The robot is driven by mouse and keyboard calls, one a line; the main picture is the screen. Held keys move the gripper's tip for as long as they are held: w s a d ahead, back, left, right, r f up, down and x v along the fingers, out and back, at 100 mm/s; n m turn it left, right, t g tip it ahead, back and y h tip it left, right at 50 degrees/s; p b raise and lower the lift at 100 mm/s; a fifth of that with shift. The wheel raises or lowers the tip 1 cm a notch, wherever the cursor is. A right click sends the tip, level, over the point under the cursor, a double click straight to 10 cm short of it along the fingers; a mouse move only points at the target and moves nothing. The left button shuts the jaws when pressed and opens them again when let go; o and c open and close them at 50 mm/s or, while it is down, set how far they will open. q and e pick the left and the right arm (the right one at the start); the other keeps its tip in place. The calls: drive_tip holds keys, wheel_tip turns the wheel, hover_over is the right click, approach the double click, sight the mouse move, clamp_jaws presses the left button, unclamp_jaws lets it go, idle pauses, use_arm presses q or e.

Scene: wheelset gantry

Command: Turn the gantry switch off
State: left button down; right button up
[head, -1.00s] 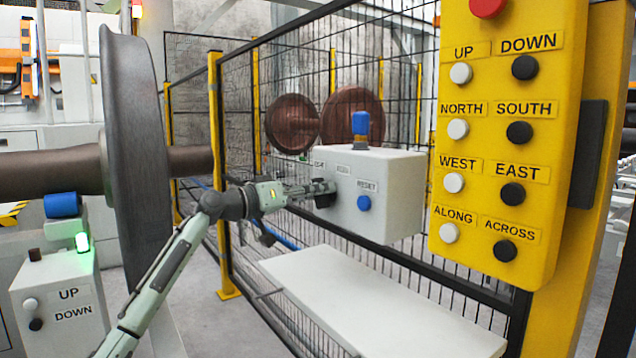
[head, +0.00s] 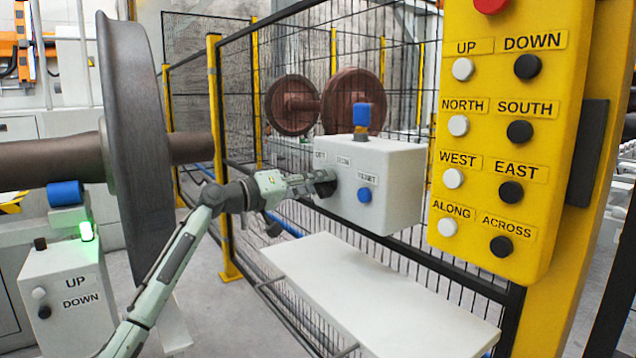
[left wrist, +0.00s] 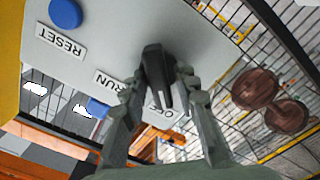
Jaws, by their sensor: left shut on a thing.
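The white switch box (head: 400,190) hangs on the mesh fence, with OFF, RUN and RESET labels, a blue RESET button (head: 364,195) and a blue lamp on top. My left gripper (head: 322,184) is shut on the knob, one finger on each side; these fingers also show in the left wrist view (left wrist: 160,95). The OFF label is partly hidden by the knob and fingers. My right gripper is not in view.
A yellow pendant (head: 500,150) with several buttons stands close at the right. A white shelf (head: 385,300) lies below the box. A large wheelset (head: 135,150) and an UP/DOWN box (head: 70,290) with a green light stand at the left. A mesh fence runs behind.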

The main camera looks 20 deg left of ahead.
use_arm(q)
drive_tip(key=c, duration=1.4)
unclamp_jaws()
drive_tip(key=shift+c, duration=0.2)
drive_tip(key=shift+a, duration=0.1)
drive_tip(key=v, duration=1.2)
drive_tip(key=shift+f, duration=0.1)
